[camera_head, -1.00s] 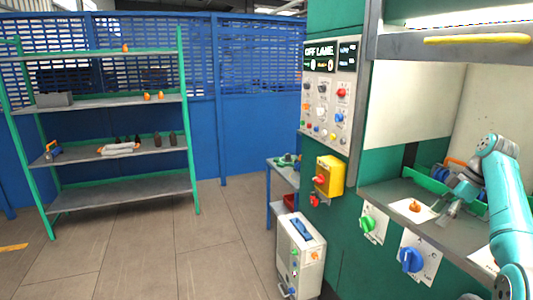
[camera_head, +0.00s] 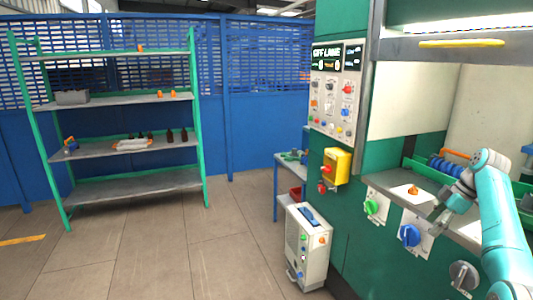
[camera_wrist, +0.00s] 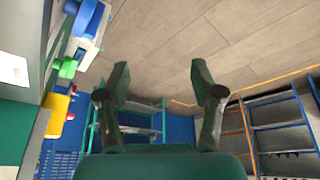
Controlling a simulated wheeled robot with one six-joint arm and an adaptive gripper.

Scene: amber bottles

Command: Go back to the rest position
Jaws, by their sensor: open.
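My gripper (camera_head: 441,212) is at the right in the head view, at the front of the machine's work shelf. In the wrist view my gripper (camera_wrist: 165,80) has its two fingers spread wide, with only floor and distant racks between them. It is open and empty.
The green machine (camera_head: 345,230) carries a green knob (camera_head: 371,206), a blue knob (camera_head: 409,235) and a yellow switch box (camera_head: 336,166). A white wheeled box (camera_head: 307,247) stands on the floor. The green-framed rack (camera_head: 120,190) is at the left. The floor between them is clear.

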